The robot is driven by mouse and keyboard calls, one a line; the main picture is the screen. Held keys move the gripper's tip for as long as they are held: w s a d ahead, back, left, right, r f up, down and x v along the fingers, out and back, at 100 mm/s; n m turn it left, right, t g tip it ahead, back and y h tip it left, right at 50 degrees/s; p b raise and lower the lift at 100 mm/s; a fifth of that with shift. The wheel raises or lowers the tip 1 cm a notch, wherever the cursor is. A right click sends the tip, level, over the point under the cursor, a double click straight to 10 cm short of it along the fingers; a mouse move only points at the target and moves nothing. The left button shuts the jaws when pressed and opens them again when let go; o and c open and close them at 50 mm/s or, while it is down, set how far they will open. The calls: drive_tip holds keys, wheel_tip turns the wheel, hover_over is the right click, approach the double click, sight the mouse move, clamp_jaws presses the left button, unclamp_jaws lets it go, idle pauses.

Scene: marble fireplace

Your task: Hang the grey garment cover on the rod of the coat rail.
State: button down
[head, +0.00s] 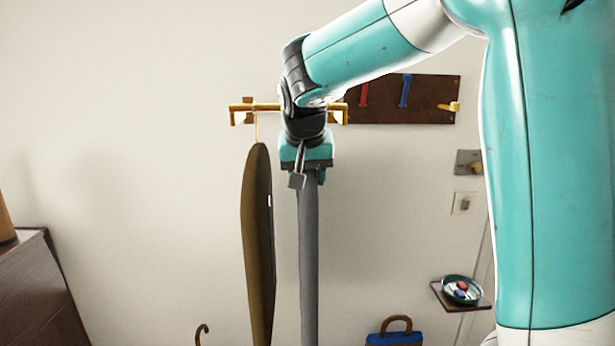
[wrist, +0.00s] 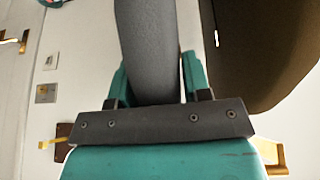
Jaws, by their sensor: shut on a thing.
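My gripper (head: 309,174) points down and is shut on the grey garment cover (head: 309,260), which hangs long and narrow below it. The wrist view shows the cover (wrist: 148,50) between the teal fingers of the gripper (wrist: 157,88). The coat rail's brass rod (head: 268,106) is on the wall behind my wrist, which hides part of it. The gripper is below the rod's height in the head view. I see no hanger hook on the grey cover.
A brown garment (head: 257,240) hangs from the rod just left of the grey cover; it is close on the right in the wrist view (wrist: 265,50). A dark board (head: 432,100) holds red and blue items. A dish (head: 462,290) and a blue bag (head: 394,339) are lower right.

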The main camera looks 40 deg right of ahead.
drive_tip(key=shift+w+d, duration=0.35)
drive_tip(key=shift+w, duration=0.15)
drive_tip(key=shift+s+f+b, duration=0.1)
drive_tip(key=shift+f+b, duration=0.95)
drive_tip(key=shift+f, duration=0.35)
drive_tip(key=shift+c, duration=2.4)
unclamp_jaws()
drive_tip(key=shift+f, duration=0.1)
